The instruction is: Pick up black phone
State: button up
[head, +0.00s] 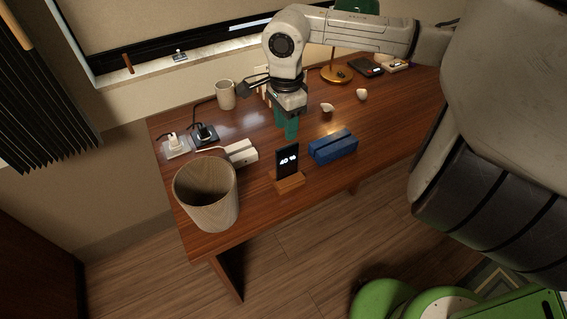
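The black phone (287,158) stands upright, leaning slightly, in a small wooden stand (289,182) near the front edge of the desk.
On the desk (240,219), a wood-grain bin (207,196) stands at the front left, near a white power block (240,152). A blue case (333,147) lies close right of the phone. A mug (226,95) and lamp (338,74) stand behind. The right front desktop is clear.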

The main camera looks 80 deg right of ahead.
aim_at(287, 146)
jog(key=shift+s+a+f+p, duration=0.1)
jog(key=shift+f+p, duration=0.3)
jog(key=shift+f, duration=1.5)
jog(key=shift+s+f+p, duration=0.1)
jog(key=shift+f+p, duration=0.25)
jog(key=shift+f, duration=1.55)
grip_shut()
